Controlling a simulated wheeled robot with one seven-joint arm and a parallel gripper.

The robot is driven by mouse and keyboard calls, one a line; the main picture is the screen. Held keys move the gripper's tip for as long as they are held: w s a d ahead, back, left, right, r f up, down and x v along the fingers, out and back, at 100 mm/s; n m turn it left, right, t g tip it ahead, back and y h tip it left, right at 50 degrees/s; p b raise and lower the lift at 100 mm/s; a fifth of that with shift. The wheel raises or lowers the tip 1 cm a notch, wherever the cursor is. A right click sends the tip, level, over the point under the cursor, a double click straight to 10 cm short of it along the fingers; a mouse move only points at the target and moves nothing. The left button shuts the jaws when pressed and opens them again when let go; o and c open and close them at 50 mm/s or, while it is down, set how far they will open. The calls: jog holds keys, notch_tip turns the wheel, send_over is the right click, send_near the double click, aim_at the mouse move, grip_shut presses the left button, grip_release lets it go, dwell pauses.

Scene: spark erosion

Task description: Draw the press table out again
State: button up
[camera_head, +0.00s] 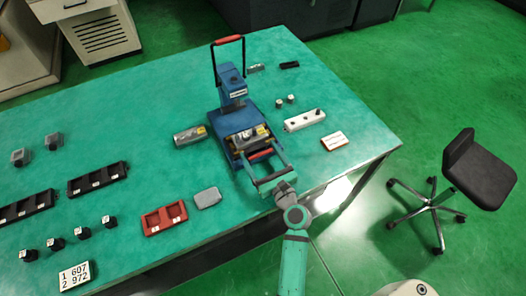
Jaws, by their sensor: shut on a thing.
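The blue press (232,85) stands on the green table, its black lever with a red grip (228,39) raised upright. The press table (233,143) is at the front of its base. A grey metal part with a yellow mark (249,138) lies on it. A red handle (261,154) is at the front of the press table. My gripper (263,163) reaches in from the front right and is shut on this handle. The fingertips are small here, and the exact contact is hard to see.
A similar grey part (190,135) lies left of the press. A white block with holes (304,119) and a small card (334,141) lie to the right. A red tray (164,218) and a grey box (208,198) lie front left. A chair (478,170) stands right of the table.

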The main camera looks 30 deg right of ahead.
jog(key=shift+d, duration=0.15)
jog(key=o, duration=1.5)
jog(key=s, duration=1.1)
